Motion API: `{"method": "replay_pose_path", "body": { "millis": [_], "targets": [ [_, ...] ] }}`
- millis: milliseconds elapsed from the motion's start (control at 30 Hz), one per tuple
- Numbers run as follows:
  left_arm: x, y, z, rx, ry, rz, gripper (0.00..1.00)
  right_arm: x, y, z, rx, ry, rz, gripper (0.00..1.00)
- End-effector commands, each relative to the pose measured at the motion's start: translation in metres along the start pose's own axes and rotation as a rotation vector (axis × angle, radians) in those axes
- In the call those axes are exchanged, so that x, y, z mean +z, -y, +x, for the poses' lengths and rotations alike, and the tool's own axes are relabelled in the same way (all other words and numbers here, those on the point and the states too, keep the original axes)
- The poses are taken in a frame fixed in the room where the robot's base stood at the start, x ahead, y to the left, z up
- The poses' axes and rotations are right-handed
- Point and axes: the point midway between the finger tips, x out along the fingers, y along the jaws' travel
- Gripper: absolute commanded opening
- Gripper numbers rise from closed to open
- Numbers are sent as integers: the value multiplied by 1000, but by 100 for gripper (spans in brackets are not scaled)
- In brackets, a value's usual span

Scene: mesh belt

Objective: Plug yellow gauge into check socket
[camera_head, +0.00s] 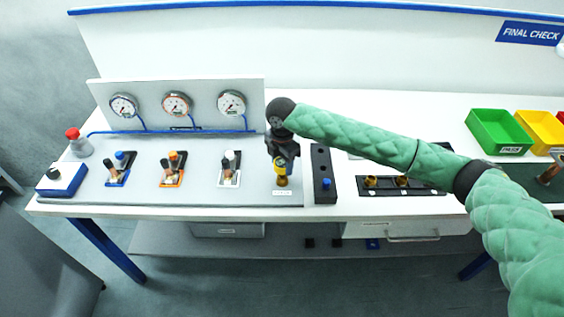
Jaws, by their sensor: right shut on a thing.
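The yellow gauge (282,181) is upright at the right end of the grey panel, just above a small white label (282,193). My right gripper (281,165) comes down over it from above and is shut on its upper part. The gripper covers much of the gauge. The check socket is hidden under the gauge, and I cannot tell whether the gauge is seated in it or just above it. My left gripper is not in view.
Blue (120,168), orange (173,169) and white (230,169) stations stand to the left, below three dials. A black strip (321,160) is close on the right. A dark holder (385,190) and a green bin (499,132) are farther right, under my arm and beyond.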

Motion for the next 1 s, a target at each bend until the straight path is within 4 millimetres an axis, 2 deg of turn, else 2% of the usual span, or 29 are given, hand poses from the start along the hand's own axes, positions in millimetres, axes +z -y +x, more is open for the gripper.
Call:
{"method": "replay_pose_path", "body": {
  "millis": [1000],
  "targets": [
    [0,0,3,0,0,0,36,0,0,20,0,0,0,23]
  ]
}}
